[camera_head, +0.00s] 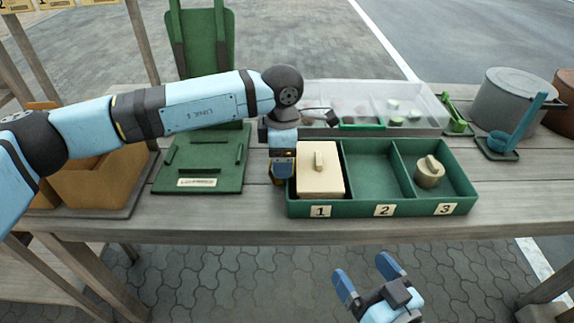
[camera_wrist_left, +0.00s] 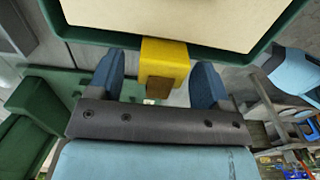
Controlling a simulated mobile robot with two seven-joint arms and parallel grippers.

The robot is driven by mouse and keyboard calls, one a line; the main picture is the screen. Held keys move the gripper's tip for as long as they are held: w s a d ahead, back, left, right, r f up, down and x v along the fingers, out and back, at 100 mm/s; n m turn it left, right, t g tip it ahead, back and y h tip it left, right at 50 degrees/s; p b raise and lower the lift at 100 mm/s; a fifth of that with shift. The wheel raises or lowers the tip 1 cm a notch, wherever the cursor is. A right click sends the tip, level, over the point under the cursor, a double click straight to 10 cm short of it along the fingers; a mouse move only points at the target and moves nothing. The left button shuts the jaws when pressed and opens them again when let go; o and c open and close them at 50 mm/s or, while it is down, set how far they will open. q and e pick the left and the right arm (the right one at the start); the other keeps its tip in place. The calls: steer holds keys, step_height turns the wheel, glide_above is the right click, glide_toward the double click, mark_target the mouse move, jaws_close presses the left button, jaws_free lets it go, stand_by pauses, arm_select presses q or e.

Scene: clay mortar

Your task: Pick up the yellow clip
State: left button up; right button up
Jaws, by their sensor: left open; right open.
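The yellow clip (camera_wrist_left: 166,57) sits at the outer edge of the green tray (camera_wrist_left: 100,38) in the left wrist view, next to the cream block's compartment. In the left wrist view my left gripper (camera_wrist_left: 157,68) is open, with one blue finger on each side of the clip and a gap on both sides. In the head view my left gripper (camera_head: 283,168) is at the left wall of the tray and mostly hides the clip. My right gripper (camera_head: 368,281) is open and empty, in front of the table's near edge.
The tray's compartments are labelled 1, 2 and 3. A cream lidded block (camera_head: 320,175) fills compartment 1, 2 is empty, and a small beige piece (camera_head: 430,173) lies in 3. A clear bin (camera_head: 420,98) stands behind; a green board (camera_head: 203,162) lies left.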

arm_select(q)
steer(key=c, duration=0.9)
steer(key=shift+c, duration=0.2)
arm_select(e)
steer(key=shift+r, duration=0.1)
arm_select(q)
steer(key=shift+r, duration=0.65)
step_height(320, 180, up, 23)
steer(key=p, duration=0.6)
arm_select(e)
steer(key=shift+s+d+f+g+h, duration=0.35)
steer(key=shift+d+f+g, duration=0.15)
steer(key=shift+f+g, duration=0.1)
steer(key=shift+s+d+f+g+h, duration=0.25)
steer(key=shift+d+f+g+h, duration=0.2)
steer(key=shift+d+f, duration=0.15)
steer(key=shift+s+d+f+g+h, duration=0.3)
steer(key=shift+d+f+g, duration=0.15)
steer(key=shift+f+g, duration=0.15)
